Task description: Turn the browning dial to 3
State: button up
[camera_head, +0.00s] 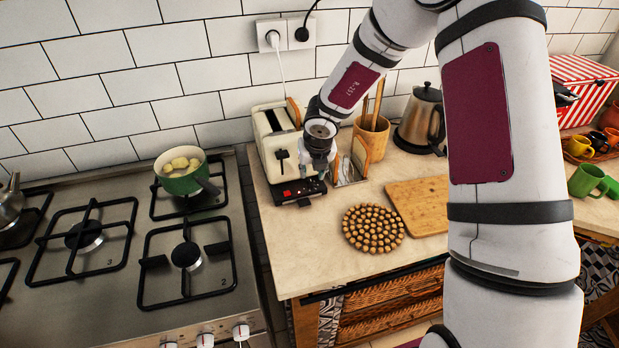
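A cream toaster (272,160) stands on the counter against the tiled wall. Its dark lever (281,158) shows on the front. A black control panel (298,191) with small red marks sits at its base. My gripper (319,174) points down at the right front of the toaster, just above the right part of that panel. The browning dial cannot be made out; the gripper may hide it. Whether the fingers are open or shut, or touch the panel, is too small to tell.
A slice-like piece in a rack (354,166) stands close right of my gripper. A wooden utensil holder (371,138), a kettle (421,118), a cutting board (418,205) and a round trivet (373,228) are further right. The stove (120,290) with a green pot (184,180) is left.

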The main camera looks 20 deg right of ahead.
aim_at(311, 179)
jog(key=shift+x, duration=2.4)
grip_shut()
